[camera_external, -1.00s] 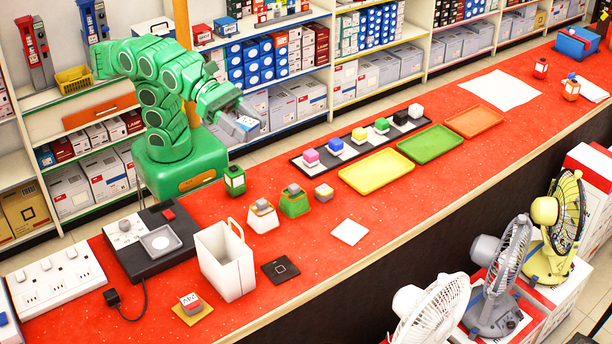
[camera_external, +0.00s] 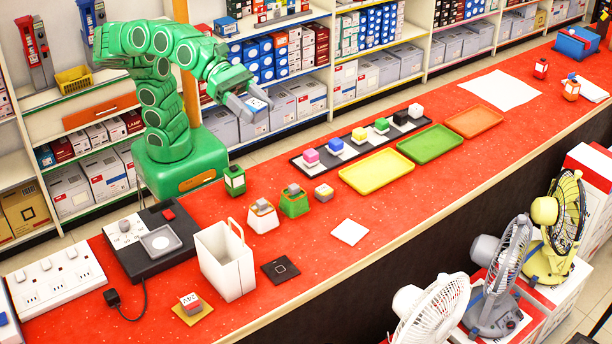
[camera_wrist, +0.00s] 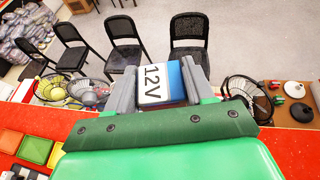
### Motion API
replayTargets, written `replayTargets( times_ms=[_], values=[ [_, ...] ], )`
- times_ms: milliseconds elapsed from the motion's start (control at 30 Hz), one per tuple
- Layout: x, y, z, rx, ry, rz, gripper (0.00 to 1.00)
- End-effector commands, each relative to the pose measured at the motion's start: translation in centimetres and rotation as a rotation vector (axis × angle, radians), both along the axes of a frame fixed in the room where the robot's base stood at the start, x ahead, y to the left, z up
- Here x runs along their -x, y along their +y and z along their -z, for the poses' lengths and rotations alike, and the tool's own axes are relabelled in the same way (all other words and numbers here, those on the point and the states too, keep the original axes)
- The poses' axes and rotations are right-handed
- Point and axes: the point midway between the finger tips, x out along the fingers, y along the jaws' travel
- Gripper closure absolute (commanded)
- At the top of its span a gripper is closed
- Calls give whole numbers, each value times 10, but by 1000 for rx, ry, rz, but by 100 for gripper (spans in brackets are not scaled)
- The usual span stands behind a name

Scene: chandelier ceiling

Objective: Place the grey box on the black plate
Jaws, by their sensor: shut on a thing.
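My gripper (camera_external: 258,108) is shut on a small block (camera_wrist: 162,84) with a white face marked 12V and a blue side. It holds the block in the air above the back edge of the red counter. The black plate (camera_external: 280,268) is a flat dark square with a pale square outline, lying bare on the counter, right of the white open bag. I cannot tell for sure which box is the grey one. My gripper is well above and behind the plate.
A white bag (camera_external: 226,262) stands left of the plate. White and green holders (camera_external: 294,201) with grey tops stand behind it. A 24V block (camera_external: 191,305) sits on a yellow plate. Colored trays (camera_external: 376,172) lie to the right. A white sheet (camera_external: 349,232) lies flat.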

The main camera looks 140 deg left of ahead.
Motion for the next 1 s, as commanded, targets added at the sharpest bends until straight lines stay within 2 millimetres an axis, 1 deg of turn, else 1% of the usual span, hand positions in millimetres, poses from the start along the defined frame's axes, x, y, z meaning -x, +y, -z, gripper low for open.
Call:
replayTargets(
  times_ms=[300, 667, 900, 1000],
  values=[
    [22, 27, 0, 12, 0, 126, 78],
    [45, 52, 3, 9, -3, 319, 78],
    [67, 68, 9, 8, -6, 532, 78],
    [77, 72, 10, 6, -5, 630, 78]
  ],
)
